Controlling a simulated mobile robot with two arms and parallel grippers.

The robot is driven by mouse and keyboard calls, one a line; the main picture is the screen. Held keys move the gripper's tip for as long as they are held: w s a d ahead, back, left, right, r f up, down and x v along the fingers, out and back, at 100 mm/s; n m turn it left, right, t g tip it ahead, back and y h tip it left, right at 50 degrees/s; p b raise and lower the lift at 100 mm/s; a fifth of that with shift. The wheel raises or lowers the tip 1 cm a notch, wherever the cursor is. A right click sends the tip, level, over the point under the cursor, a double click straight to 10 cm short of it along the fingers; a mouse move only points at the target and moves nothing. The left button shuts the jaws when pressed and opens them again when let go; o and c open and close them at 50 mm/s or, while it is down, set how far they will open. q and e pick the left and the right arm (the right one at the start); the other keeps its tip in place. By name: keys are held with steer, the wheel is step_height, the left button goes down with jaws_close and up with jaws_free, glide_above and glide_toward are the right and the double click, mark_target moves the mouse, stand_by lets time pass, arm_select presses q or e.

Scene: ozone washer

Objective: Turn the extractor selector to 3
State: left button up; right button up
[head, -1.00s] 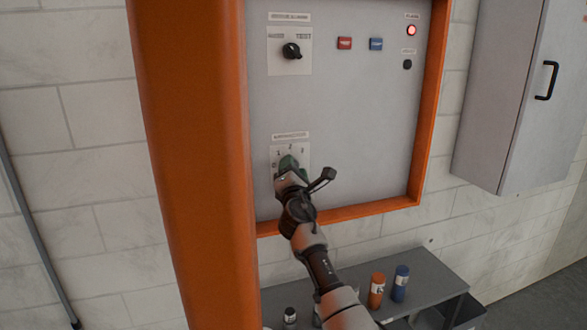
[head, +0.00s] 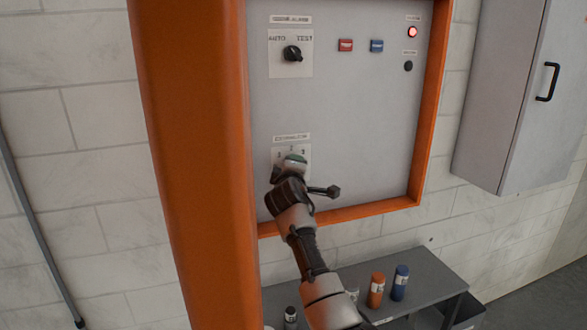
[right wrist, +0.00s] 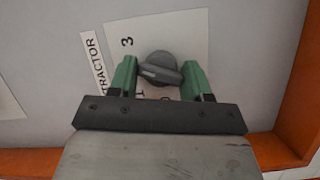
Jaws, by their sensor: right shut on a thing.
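The extractor selector (right wrist: 158,70) is a dark grey round knob with a raised grip bar, on a white plate low on the grey panel. In the right wrist view its bar lies nearly level, with a pale mark at the left end. A 3 shows up and left of it; a 1 and a 0 are partly visible below. The spot straight left is hidden by a green finger. My right gripper (right wrist: 162,74) is shut on the selector, one green finger at each end of the bar. In the head view the right gripper (head: 293,161) covers the knob. My left gripper is not in view.
The panel (head: 350,130) has an orange frame (head: 350,214). Above are an AUTO/TEST knob (head: 292,54), red (head: 345,45) and blue (head: 376,45) buttons and a lit red lamp (head: 412,32). A grey cabinet (head: 510,100) is right; a shelf (head: 425,268) with bottles stands below.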

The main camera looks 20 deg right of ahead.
steer(key=m+g+p, duration=0.1)
steer(key=m, duration=0.1)
steer(key=shift+f+m+y, duration=0.15)
steer(key=shift+m+y, duration=0.15)
steer(key=shift+y, duration=0.1)
steer(key=shift+m, duration=0.4)
steer(key=shift+f, duration=0.15)
steer(key=o, duration=0.7)
steer(key=shift+r, duration=0.2)
steer(key=shift+b+v, duration=1.6)
steer(key=shift+v, duration=3.85)
steer(key=shift+d+r, duration=0.1)
steer(key=shift+r, duration=0.1)
